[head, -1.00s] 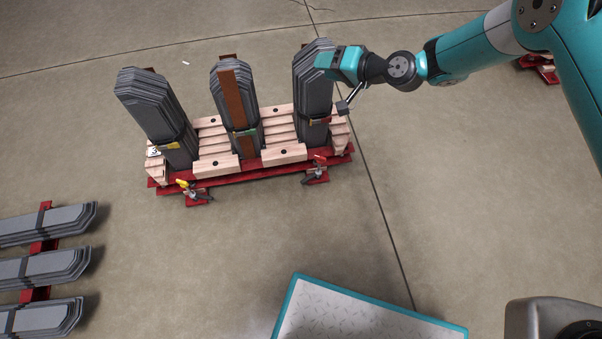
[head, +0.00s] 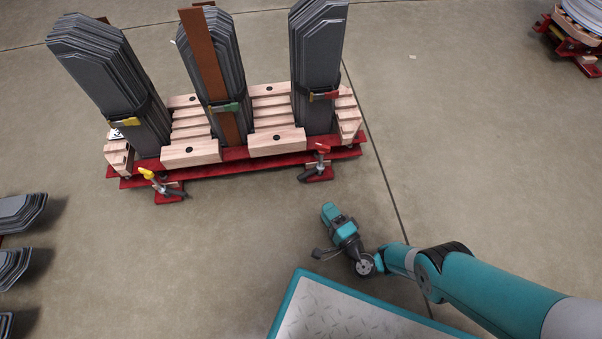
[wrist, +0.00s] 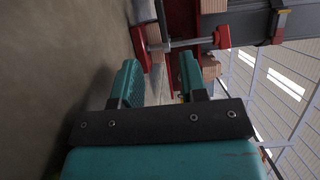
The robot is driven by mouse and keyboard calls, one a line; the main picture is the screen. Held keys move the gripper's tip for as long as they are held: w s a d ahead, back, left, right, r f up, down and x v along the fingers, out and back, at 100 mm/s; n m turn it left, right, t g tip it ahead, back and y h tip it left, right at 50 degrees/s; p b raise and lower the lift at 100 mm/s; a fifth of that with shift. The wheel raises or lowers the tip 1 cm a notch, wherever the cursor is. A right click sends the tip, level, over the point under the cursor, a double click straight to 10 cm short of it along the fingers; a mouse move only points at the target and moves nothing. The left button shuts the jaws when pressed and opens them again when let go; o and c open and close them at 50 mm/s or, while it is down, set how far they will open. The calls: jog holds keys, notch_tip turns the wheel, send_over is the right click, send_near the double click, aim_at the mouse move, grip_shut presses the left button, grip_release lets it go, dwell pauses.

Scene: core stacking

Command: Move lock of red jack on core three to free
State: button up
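The red jack (head: 319,164) stands on the floor at the front right of the wooden and red rack, below the right grey stack. Its top is red. The jack also shows in the wrist view (wrist: 180,43), with red ends and a metal shaft, beyond the fingers. My gripper (head: 328,210) is low in front of the rack, apart from the jack. In the wrist view my gripper's two teal fingers (wrist: 160,78) are spread with nothing between them. I cannot tell the lock's setting.
A yellow-topped jack (head: 162,184) stands at the rack's front left. The rack's red base (head: 230,165) carries three grey stacks with coloured straps. More grey plates (head: 15,220) lie at the left edge. Floor between is clear.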

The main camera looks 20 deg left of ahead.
aim_at(304, 178)
jog(key=b+x, duration=0.6)
jog(key=x, duration=0.1)
jog(key=b+x, duration=0.6)
jog(key=x, duration=0.2)
jog(key=shift+s+a+f, duration=0.1)
jog(key=shift+s+f, duration=0.05)
jog(key=shift+f, duration=0.1)
jog(key=shift+w+a+r+b, duration=0.25)
jog(key=shift+w+a+b, duration=0.15)
jog(key=shift+a+b, duration=0.1)
grip_shut()
